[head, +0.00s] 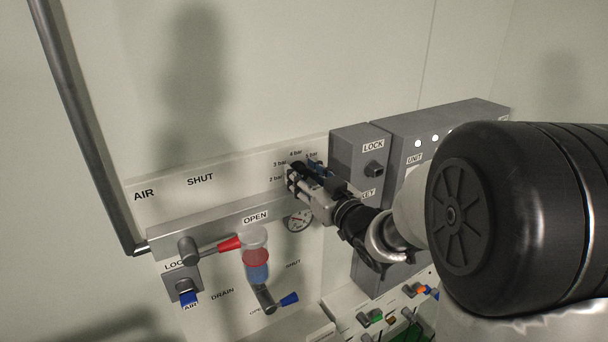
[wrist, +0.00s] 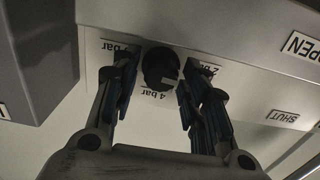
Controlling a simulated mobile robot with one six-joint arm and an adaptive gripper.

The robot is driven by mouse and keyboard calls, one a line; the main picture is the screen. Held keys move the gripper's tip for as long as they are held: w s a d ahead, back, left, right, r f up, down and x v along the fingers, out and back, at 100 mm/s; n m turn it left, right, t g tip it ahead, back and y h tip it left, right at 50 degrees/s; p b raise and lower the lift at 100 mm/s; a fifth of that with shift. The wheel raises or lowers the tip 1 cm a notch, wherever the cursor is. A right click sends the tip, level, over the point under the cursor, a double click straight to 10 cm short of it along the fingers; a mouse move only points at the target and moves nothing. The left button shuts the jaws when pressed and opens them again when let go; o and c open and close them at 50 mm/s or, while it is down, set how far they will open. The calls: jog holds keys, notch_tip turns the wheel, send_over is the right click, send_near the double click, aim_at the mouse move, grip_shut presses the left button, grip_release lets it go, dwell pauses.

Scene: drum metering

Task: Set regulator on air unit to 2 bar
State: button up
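The air unit's panel (head: 235,185) is on the wall. Its regulator knob (wrist: 160,66) is black and round, with a pale mark on its lower right side in the wrist view, facing roughly the "4 bar" label (wrist: 157,95). The "2 bar" label (head: 275,179) is at the left of the scale in the head view. My gripper (head: 300,180) is at the knob, which it mostly hides there. In the wrist view its fingers (wrist: 160,82) are open on both sides of the knob. I cannot tell whether they touch it.
A round gauge (head: 299,220) sits just below my gripper; its reading is too small to tell. A red-handled valve (head: 220,246) and a blue-handled drain valve (head: 270,299) are lower left. A grey lock box (head: 358,155) stands close on the right.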

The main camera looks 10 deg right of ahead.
jog(key=c, duration=0.8)
jog(key=shift+o, duration=0.2)
jog(key=n+b, duration=0.2)
jog(key=b, duration=0.1)
jog(key=shift+f, duration=0.15)
jog(key=shift+n+b, duration=0.5)
jog(key=shift+b, duration=0.15)
jog(key=shift+r, duration=0.2)
jog(key=o, duration=1)
jog(key=shift+o, duration=0.2)
jog(key=shift+a, duration=0.1)
